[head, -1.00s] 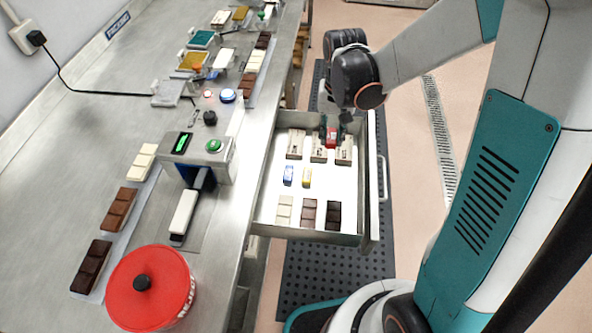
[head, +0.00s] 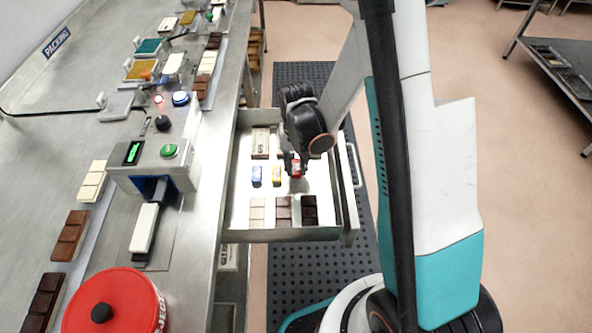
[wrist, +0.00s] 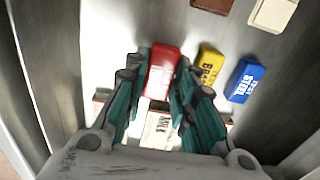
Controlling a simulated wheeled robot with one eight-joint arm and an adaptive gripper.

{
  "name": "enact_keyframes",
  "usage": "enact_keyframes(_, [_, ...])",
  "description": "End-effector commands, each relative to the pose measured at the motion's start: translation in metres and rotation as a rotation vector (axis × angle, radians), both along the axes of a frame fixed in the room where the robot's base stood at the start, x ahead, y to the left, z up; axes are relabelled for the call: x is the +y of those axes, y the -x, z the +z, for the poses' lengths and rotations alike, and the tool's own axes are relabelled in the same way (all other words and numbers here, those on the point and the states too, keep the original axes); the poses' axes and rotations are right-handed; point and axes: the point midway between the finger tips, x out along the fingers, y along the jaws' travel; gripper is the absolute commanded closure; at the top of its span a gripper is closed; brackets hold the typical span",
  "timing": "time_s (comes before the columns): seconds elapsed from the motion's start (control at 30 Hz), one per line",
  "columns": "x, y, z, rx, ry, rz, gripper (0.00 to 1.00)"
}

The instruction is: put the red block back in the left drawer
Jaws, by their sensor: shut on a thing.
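The red block (head: 297,171) is between the fingers of my gripper (head: 294,162), over the open drawer (head: 240,236). In the wrist view the red block (wrist: 162,72) sits between both teal fingers (wrist: 152,95), which are shut on it. It is in line with the yellow block (head: 277,175) and the blue block (head: 257,176), to the right of the yellow one in the head view. The yellow block (wrist: 210,70) and blue block (wrist: 246,80) also show in the wrist view. I cannot tell whether the red block touches the drawer floor.
Chocolate bars (head: 283,209) lie in the drawer's near part, and labelled boxes (head: 260,143) in its far part, partly hidden by my arm. A red lidded tub (head: 118,305) and a green-button device (head: 152,165) stand on the bench at the left.

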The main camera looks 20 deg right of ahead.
Motion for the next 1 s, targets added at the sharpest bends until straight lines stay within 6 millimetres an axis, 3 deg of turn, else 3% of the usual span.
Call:
enact_keyframes(0.13, [0.0,-0.001,-0.024,0.0,0.0,0.0,0.99])
enact_keyframes(0.57, [0.0,0.0,-0.029,0.0,0.0,0.0,0.99])
enact_keyframes(0.6, [0.0,0.0,-0.028,0.0,0.0,0.0,0.67])
enact_keyframes(0.67, [0.0,0.0,-0.028,0.0,0.0,0.0,0.56])
enact_keyframes(1.0, [0.0,0.0,-0.027,0.0,0.0,0.0,0.56])
